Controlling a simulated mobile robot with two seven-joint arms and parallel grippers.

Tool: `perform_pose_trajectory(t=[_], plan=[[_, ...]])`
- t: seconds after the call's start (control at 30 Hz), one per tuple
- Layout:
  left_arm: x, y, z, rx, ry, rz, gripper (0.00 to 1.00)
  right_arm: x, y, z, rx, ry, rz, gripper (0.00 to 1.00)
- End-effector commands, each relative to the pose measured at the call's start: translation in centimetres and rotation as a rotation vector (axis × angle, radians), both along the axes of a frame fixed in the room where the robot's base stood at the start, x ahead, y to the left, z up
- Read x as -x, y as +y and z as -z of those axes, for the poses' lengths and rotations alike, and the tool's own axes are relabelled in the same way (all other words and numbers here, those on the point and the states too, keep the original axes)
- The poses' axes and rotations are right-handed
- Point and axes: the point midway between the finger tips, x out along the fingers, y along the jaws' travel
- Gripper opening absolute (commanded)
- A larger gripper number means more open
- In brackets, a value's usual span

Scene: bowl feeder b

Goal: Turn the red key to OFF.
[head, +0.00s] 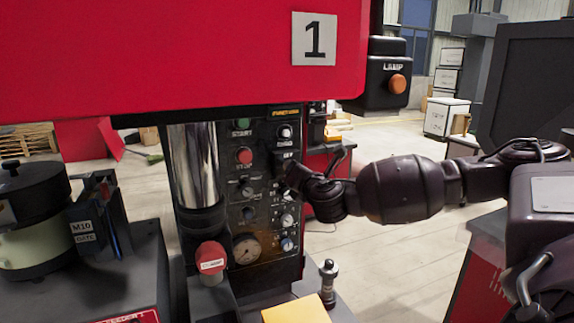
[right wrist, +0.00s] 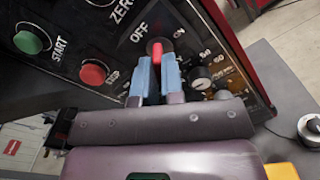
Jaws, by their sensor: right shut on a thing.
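The red key (right wrist: 157,52) sits in the black control panel (head: 265,215), between the OFF and ON labels in the right wrist view. My right gripper (right wrist: 158,72) is shut on the key, with one blue-grey finger on each side of it. I cannot tell exactly which label the key points to. In the head view my right gripper (head: 288,168) reaches the panel from the right and hides the key. My left gripper is not in view.
The panel also carries a green START button (right wrist: 32,38), a red STOP button (right wrist: 95,72) and several knobs close by. A large red housing (head: 180,55) hangs above it. A bowl feeder (head: 32,215) stands at the left, and a lamp box (head: 388,75) hangs at upper right.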

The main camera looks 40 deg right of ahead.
Motion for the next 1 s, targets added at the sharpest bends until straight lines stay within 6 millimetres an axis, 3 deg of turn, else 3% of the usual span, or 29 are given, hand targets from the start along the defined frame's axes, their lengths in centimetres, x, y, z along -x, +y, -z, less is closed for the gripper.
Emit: perform_pose_trajectory(t=[0.3,0.77,1.0], plan=[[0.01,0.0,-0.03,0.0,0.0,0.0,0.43,0.02,0.0,0.09,0.287,0.094,0.0,0.0],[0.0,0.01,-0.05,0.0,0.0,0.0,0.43,0.02,0.01,0.08,0.353,0.114,0.0,0.0],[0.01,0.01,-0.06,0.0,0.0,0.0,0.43,0.01,0.01,0.03,0.554,0.177,0.0,0.0]])
